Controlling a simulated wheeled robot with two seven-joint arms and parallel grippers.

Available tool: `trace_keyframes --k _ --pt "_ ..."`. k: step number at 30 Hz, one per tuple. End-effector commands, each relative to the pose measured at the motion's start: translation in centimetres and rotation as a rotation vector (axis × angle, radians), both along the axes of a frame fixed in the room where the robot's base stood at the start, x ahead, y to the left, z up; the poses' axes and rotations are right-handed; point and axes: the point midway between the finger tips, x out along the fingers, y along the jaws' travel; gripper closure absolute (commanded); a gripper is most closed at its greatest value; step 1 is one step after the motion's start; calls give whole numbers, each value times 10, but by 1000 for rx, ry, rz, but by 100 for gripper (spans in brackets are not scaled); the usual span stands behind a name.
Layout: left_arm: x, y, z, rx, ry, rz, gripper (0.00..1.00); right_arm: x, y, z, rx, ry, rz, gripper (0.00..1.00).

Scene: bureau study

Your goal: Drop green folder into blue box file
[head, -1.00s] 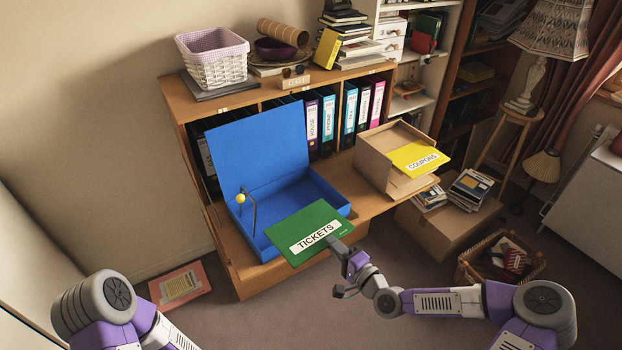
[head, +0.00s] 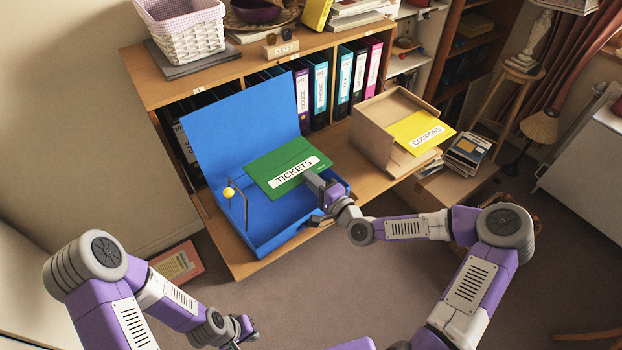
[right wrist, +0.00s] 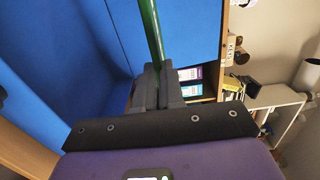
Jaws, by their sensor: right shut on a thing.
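The green folder (head: 287,167), labelled TICKETS, is held over the open blue box file (head: 262,232). The box file stands on the bureau's lowered front with its lid (head: 237,133) raised against the binders. My right gripper (head: 318,188) is shut on the folder's near edge, above the box's right side. In the right wrist view the folder (right wrist: 152,32) shows edge-on between the closed fingers (right wrist: 157,82), with blue card behind. My left gripper (head: 240,328) is low at the left, away from the box; its fingers are too small to read.
A wire with a yellow ball (head: 228,192) stands at the box's left side. A cardboard holder (head: 391,128) with a yellow COUPONS folder (head: 420,132) is to the right. Binders (head: 318,90) line the shelf behind. The floor in front is clear.

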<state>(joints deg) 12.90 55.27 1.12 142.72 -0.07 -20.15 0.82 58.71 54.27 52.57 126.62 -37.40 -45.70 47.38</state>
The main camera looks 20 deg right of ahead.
Motion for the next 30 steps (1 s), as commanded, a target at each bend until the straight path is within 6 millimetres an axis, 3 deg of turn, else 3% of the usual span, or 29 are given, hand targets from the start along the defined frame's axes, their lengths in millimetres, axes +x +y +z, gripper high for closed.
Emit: trace_keyframes --k 18,30 --pt "0 0 -35 0 -1 -1 100 0 0 -45 0 -1 0 100" --pt "0 0 -36 0 -1 -1 100 0 0 -47 0 -2 0 100"
